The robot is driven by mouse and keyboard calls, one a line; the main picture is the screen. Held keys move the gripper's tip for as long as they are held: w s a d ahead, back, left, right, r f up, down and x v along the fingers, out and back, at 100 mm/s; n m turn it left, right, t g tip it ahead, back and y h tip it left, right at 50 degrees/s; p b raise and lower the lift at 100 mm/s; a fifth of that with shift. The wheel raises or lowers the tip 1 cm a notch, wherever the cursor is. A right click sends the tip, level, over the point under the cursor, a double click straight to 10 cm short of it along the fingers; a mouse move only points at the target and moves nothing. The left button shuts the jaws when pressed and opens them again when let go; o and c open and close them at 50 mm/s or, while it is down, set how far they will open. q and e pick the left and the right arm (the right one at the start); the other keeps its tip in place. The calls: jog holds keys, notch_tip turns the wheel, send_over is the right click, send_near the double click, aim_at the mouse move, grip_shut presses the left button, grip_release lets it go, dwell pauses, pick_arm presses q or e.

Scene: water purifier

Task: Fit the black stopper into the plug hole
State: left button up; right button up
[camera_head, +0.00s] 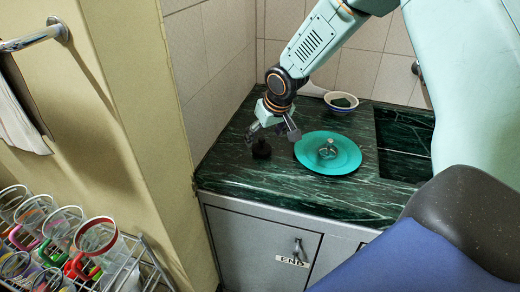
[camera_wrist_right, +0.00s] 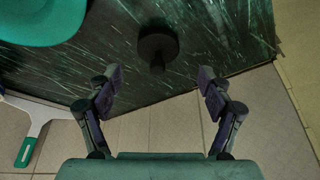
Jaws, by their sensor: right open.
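The black stopper (camera_head: 261,149) stands on the dark green marble counter, left of a teal plate. In the right wrist view the stopper (camera_wrist_right: 158,46) is ahead of and centred between the open fingers. My right gripper (camera_head: 272,134) is above the stopper, with its fingers spread and empty. Its two fingers also show in the wrist view (camera_wrist_right: 160,78), apart from the stopper. The plug hole cannot be made out; a dark recessed area (camera_head: 404,140) lies at the right of the counter. My left gripper is not in view.
The teal plate (camera_head: 343,162) holds a small shiny object (camera_head: 328,149). A white bowl (camera_head: 341,102) stands behind it. Tiled walls close off the back and left. A rack of coloured cups (camera_head: 75,250) is at lower left. The counter's front is clear.

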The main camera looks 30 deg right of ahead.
aim_at(263, 140)
jog(key=x, duration=0.4)
jog(key=shift+w+d+b, duration=0.15)
jog(key=shift+d+b, duration=0.15)
jog(key=shift+b, duration=0.1)
jog(key=shift+a+r, duration=0.2)
jog(key=shift+a, duration=0.05)
jog(key=shift+d+f, duration=0.1)
jog(key=shift+d, duration=0.1)
jog(key=c, duration=0.6)
jog(key=shift+a, duration=0.15)
jog(key=c, duration=0.8)
